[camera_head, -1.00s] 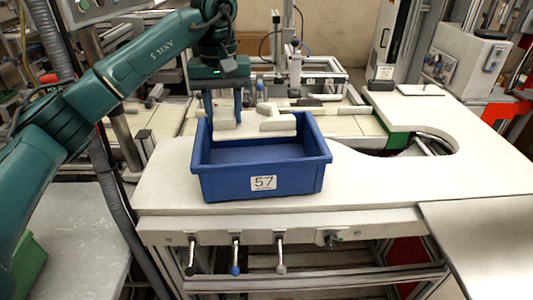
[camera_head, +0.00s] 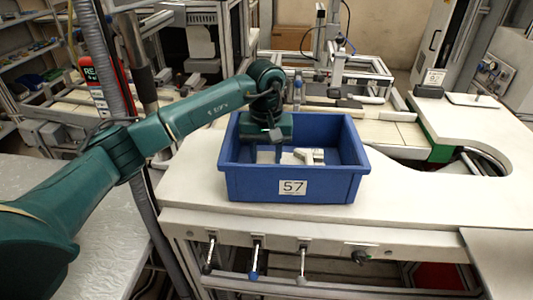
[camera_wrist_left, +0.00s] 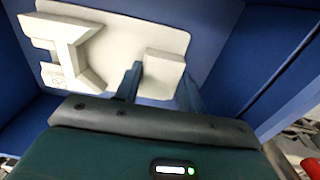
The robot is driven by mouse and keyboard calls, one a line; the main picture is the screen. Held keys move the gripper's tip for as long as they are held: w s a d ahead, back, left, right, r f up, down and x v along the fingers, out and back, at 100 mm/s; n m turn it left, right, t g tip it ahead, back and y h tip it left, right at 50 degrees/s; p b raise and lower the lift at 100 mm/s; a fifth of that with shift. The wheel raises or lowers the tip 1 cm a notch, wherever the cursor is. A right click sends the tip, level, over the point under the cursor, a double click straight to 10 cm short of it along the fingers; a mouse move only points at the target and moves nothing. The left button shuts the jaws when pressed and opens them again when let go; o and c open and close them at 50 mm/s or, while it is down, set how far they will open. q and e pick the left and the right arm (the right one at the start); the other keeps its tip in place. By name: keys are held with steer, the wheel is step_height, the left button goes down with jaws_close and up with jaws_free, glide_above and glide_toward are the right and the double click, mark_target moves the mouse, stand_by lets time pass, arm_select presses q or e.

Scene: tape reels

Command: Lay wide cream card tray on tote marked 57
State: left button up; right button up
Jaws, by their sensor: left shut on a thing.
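The blue tote marked 57 (camera_head: 291,186) stands on the pale worktop with its label facing me. The cream card tray (camera_head: 310,156) is inside the tote, between its walls. In the left wrist view the tray (camera_wrist_left: 110,30) is a flat cream piece with raised blocks and a cut-out shape. My left gripper (camera_head: 266,156) reaches down into the tote. Its fingers (camera_wrist_left: 160,82) are shut on a raised block of the tray in the wrist view. I cannot tell whether the tray touches the tote floor. My right gripper is not in view.
The tote's blue walls (camera_wrist_left: 275,45) rise close around the gripper. The worktop (camera_head: 420,205) is clear to the right of the tote. Metal frames and fixtures (camera_head: 345,75) stand behind it. Levers (camera_head: 256,258) hang under the front edge.

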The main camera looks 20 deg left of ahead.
arm_select(q)
steer(key=shift+f, duration=0.15)
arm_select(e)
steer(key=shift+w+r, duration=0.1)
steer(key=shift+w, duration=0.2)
arm_select(q)
steer(key=shift+f, duration=0.15)
steer(key=o, duration=1.1)
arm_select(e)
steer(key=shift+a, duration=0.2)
arm_select(q)
steer(key=shift+r, duration=0.45)
step_height(320, 180, up, 12)
steer(key=shift+f+b, duration=0.25)
steer(key=shift+b, duration=0.85)
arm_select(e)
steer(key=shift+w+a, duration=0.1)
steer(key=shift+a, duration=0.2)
